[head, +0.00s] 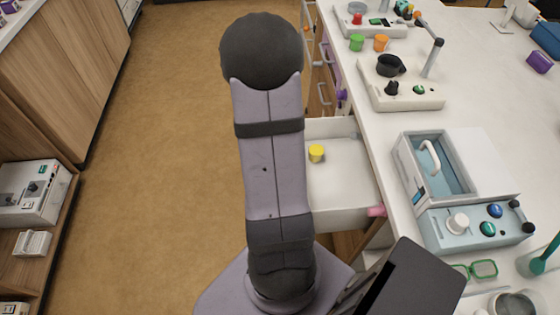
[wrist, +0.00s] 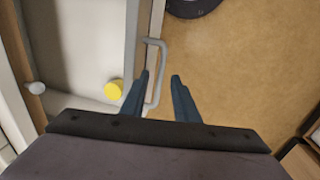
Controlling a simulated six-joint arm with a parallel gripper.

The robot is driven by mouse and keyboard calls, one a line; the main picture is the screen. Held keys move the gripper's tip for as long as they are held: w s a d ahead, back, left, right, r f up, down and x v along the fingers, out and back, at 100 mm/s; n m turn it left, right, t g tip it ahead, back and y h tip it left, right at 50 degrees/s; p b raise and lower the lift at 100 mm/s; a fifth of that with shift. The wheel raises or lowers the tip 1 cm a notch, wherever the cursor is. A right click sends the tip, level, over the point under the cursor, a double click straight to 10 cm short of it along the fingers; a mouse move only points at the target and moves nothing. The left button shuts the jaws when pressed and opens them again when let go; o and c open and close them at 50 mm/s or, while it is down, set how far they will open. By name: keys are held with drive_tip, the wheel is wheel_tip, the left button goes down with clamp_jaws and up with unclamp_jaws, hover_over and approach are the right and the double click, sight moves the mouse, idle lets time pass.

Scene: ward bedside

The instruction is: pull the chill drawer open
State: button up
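A white-lined drawer (head: 345,185) stands pulled out from the counter, with a yellow round pot (head: 316,153) inside. No label shows to tell whether it is the chill drawer. The drawer also shows in the wrist view (wrist: 85,60), with the yellow pot (wrist: 113,90) in it. Its grey bar handle (wrist: 163,72) is on the front panel. My gripper (wrist: 161,76) is open, and the handle bar appears between its two fingers. I cannot tell the depth between fingers and bar. In the head view my arm hides the gripper and handle.
The counter (head: 385,140) on the right holds a blue-grey device with a lidded basin (head: 440,165), a stand with a black cup (head: 390,65), and green (head: 357,42) and orange (head: 381,43) pots. Closed drawers line the counter's front further back. The brown floor (head: 170,150) at left is clear.

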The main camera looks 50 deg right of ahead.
drive_tip(key=r, duration=0.4)
drive_tip(key=shift+w+a+r, duration=0.3)
idle(0.3)
drive_tip(key=s+a+f+n+y+p, duration=0.1)
drive_tip(key=s+a+n+y+p, duration=0.2)
drive_tip(key=a, duration=0.9)
drive_tip(key=a+r+n+p, duration=0.2)
drive_tip(key=a+r+n, duration=0.1)
drive_tip(key=a, duration=0.4)
drive_tip(key=w+a+r+n+t+h+p, duration=0.1)
drive_tip(key=a+r+n+p, duration=0.1)
drive_tip(key=a+r, duration=0.4)
drive_tip(key=shift+w+a+n+t, duration=0.15)
drive_tip(key=shift+a+n+t, duration=0.15)
drive_tip(key=shift+a+n, duration=0.15)
